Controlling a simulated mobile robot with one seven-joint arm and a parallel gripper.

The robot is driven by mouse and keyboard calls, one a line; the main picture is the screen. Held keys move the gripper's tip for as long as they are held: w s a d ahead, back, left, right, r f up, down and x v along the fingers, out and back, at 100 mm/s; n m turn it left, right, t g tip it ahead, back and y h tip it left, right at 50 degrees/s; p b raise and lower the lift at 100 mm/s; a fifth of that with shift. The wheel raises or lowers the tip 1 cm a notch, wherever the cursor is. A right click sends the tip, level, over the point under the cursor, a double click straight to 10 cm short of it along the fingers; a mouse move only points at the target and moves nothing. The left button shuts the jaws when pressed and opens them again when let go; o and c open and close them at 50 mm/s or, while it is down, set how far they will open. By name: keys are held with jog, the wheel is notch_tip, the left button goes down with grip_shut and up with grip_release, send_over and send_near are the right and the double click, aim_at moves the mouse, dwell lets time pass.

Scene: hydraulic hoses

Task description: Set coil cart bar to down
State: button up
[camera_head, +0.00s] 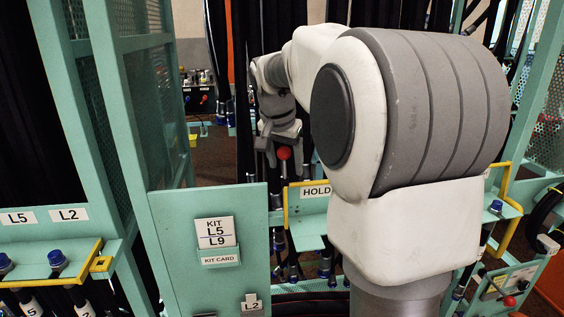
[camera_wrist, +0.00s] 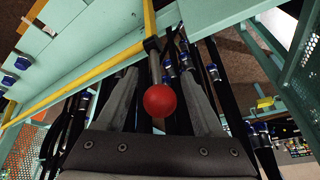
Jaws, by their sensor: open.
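A lever with a red ball knob (camera_wrist: 165,100) shows in the wrist view, with a grey rod (camera_wrist: 154,66) running up from the knob to a yellow-edged green frame. My gripper (camera_wrist: 158,75) is open, with one finger on each side of the rod and knob in this view. I cannot tell whether either finger touches them. In the head view the red knob (camera_head: 283,153) sits at the fingertips of my gripper (camera_head: 281,148), which hangs downward behind the green panel. No label naming the coil cart bar is readable, so I cannot tell whether this lever is it.
A green panel with a kit card (camera_head: 215,232) stands in front at the left. A HOLD label (camera_head: 315,191) marks a yellow-edged shelf. Dark hoses with blue fittings hang close around my gripper. Another red knob (camera_head: 509,301) is at the lower right.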

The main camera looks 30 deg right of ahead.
jog(key=shift+f, duration=0.1)
grip_shut()
dwell(0.3)
dwell(1.1)
